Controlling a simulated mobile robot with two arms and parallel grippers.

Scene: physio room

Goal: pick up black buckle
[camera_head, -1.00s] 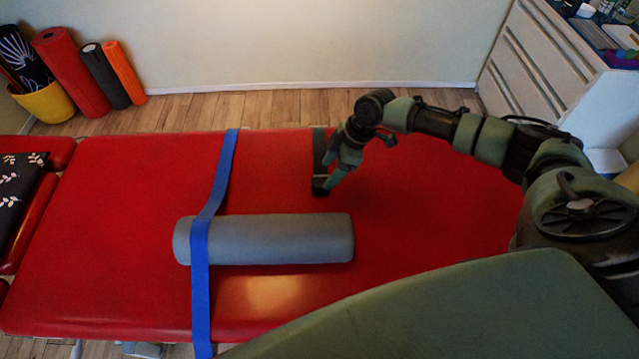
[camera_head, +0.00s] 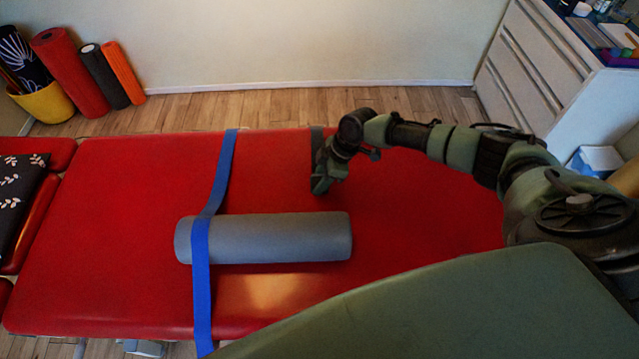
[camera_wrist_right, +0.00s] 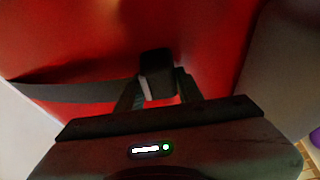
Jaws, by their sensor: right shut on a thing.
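The black buckle (camera_wrist_right: 156,73) shows in the right wrist view at the end of a dark grey strap (camera_wrist_right: 80,93). My right gripper (camera_wrist_right: 160,92) is shut on the buckle, with one finger on each side of it. In the head view the right gripper (camera_head: 320,184) is low over the red table, and it hides the buckle. The strap (camera_head: 317,142) runs from the table's far edge to the gripper. My left gripper is not in view.
A grey roll (camera_head: 280,238) lies on the red table (camera_head: 120,200), with a blue strap (camera_head: 201,285) across it. A dark patterned cushion (camera_head: 18,195) is at the left. White drawers (camera_head: 535,60) stand at the back right. The table left of the blue strap is clear.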

